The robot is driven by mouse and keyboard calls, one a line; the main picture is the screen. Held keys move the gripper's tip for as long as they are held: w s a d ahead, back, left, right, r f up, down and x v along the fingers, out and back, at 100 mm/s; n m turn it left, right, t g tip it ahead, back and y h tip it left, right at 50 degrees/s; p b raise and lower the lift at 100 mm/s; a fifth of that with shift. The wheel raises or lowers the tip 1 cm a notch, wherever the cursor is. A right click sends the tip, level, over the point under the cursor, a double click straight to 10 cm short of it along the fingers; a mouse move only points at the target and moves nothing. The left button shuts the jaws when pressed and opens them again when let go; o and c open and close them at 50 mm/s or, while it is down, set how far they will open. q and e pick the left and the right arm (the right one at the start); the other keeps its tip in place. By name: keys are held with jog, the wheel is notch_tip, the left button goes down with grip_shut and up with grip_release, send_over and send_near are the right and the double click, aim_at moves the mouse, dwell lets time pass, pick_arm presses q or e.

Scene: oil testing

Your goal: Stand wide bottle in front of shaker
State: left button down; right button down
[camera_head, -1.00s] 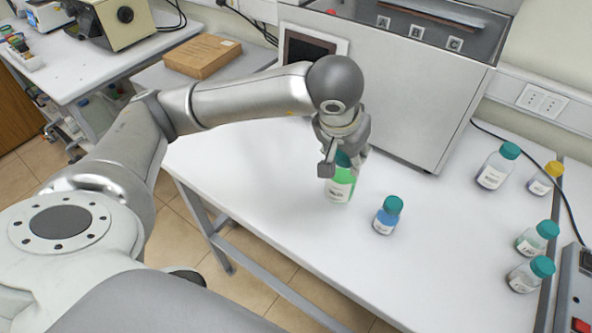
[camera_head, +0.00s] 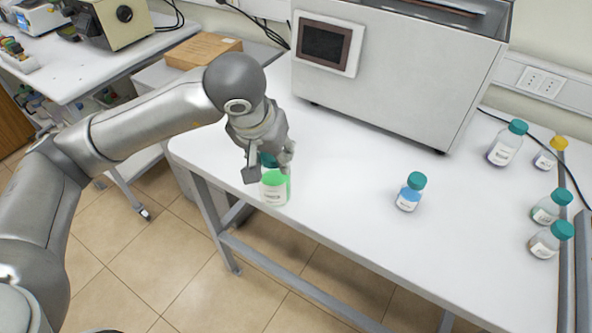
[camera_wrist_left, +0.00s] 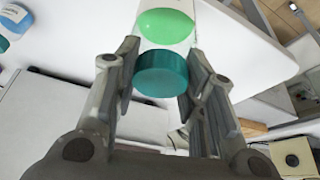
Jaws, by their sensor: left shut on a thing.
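My left gripper (camera_head: 268,167) is shut on the teal cap of a clear bottle with green liquid (camera_head: 276,189). It holds the bottle upright near the table's front edge, left of the shaker's front. I cannot tell whether its base touches the table. In the left wrist view, the bottle's teal cap (camera_wrist_left: 162,74) is between the two fingers (camera_wrist_left: 157,85). The shaker is the big grey machine (camera_head: 400,85) with a dark screen, at the back of the table. My right gripper is not in view.
A small bottle with blue liquid (camera_head: 409,196) stands alone on the white table (camera_head: 345,190). Several bottles stand at the right, among them a large teal-capped one (camera_head: 505,145) and a yellow-capped one (camera_head: 547,157). The table before the shaker is otherwise clear.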

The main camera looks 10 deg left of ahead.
pick_arm(q)
jog(key=d+r+m+h+b, duration=0.1)
jog(key=d+r+m+b, duration=0.1)
jog(key=d+r+b, duration=0.3)
jog(key=d+m+b, duration=0.1)
jog(key=d+b, duration=0.2)
jog(key=d, duration=0.5)
jog(key=d+r+m+h+b, duration=0.1)
jog(key=d+r+m+b, duration=0.1)
jog(key=d+r+b, duration=0.3)
jog(key=w+a+f+p, duration=0.2)
jog(key=w+f+p, duration=0.2)
jog(key=w+f, duration=0.9)
notch_tip(320, 180, down, 2)
jog(key=shift+w+a+f+g+p, duration=0.1)
jog(key=shift+w+a+g+p, duration=0.05)
jog(key=shift+w+g+p, duration=0.2)
